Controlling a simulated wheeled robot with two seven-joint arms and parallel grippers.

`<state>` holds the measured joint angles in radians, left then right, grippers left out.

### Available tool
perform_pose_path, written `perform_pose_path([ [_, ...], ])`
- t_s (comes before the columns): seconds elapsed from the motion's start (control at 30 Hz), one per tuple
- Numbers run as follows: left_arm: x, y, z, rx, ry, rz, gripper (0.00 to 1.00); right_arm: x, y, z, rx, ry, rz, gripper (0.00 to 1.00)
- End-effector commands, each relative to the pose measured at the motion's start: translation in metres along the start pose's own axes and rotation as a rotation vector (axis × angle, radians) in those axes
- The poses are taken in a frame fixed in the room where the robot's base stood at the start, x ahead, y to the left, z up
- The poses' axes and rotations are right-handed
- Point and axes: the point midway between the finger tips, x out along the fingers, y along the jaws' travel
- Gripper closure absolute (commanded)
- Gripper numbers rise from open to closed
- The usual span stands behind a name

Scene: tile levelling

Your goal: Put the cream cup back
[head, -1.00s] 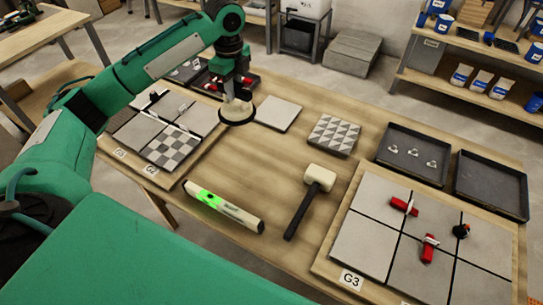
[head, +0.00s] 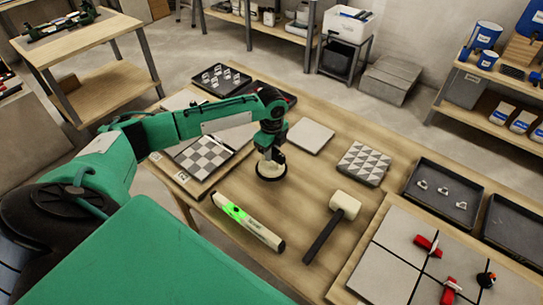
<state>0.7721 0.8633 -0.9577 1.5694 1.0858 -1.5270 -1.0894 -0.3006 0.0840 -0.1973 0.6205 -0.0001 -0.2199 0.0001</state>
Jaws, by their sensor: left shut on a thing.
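The cream cup (head: 270,167) has a pale body and a round black rim at its bottom. My left gripper (head: 271,152) is shut on its top and holds it upright over the table (head: 300,185), between the checkered tile and the plain loose tile. I cannot tell whether its black rim touches the wood. My right gripper is not in view.
A level (head: 247,222) with a green glow and a white-headed mallet (head: 332,226) lie in front. A plain tile (head: 310,136) and a triangle-patterned tile (head: 363,164) lie behind. The checkered tile (head: 203,157) is at left. A tray (head: 440,193) with clips stands right.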

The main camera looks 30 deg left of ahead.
Motion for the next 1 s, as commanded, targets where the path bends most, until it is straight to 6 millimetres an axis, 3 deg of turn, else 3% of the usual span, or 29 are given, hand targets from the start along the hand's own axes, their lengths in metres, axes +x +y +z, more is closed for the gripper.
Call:
perform_pose_path([
  [0.2,0.027,0.0,0.0,0.0,0.0,0.0,1.0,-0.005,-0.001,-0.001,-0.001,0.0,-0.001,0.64],
  [0.53,0.03,0.0,0.0,0.0,0.0,-0.001,1.0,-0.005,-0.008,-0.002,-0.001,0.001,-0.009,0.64],
  [0.57,0.031,0.0,0.0,0.0,0.0,0.0,0.76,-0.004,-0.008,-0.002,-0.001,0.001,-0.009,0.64],
  [0.67,0.03,0.0,0.0,0.0,0.0,0.0,0.58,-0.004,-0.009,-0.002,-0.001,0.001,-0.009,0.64],
  [1.0,0.027,0.0,0.0,0.0,-0.001,-0.001,0.58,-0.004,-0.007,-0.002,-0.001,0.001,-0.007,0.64],
])
